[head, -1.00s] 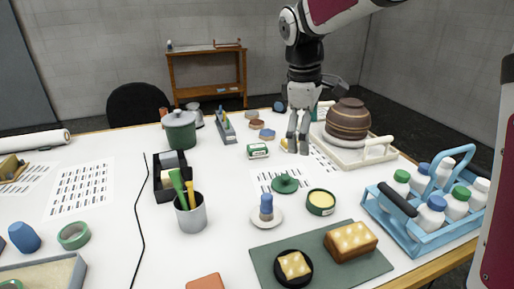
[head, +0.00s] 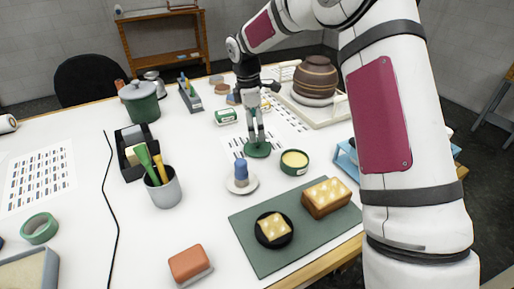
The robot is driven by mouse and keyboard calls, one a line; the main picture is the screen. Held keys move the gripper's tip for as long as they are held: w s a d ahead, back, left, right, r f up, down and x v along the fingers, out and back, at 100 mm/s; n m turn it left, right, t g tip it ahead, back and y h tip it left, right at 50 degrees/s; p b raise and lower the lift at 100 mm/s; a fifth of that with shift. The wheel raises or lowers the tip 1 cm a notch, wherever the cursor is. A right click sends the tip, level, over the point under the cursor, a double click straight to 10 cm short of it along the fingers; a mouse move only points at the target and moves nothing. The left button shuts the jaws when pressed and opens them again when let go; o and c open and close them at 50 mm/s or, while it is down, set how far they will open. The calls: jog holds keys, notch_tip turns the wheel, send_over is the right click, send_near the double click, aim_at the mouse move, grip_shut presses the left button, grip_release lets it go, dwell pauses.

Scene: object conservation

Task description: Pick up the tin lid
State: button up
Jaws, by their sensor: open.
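The tin lid (head: 257,150) is a flat green disc lying on the white table over a printed sheet. The green tin (head: 294,163) with pale yellow contents stands open just to its right. My gripper (head: 256,138) points straight down over the lid, with its fingers apart and their tips close above or at the lid's raised middle. The fingers hide the lid's knob, and I cannot tell whether they touch it.
A blue peg on a white saucer (head: 254,187) stands just in front of the lid. A green mat (head: 254,249) with bread lies nearer. My arm covers much of the right side.

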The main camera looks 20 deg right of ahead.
aim_at(258, 140)
jog(key=shift+d+f, duration=0.2)
jog(key=shift+f, duration=1.4)
jog(key=shift+d+f, duration=0.15)
jog(key=shift+f, duration=1.45)
jog(key=c, duration=1.9)
jog(key=shift+f, duration=0.1)
jog(key=shift+c, duration=0.7)
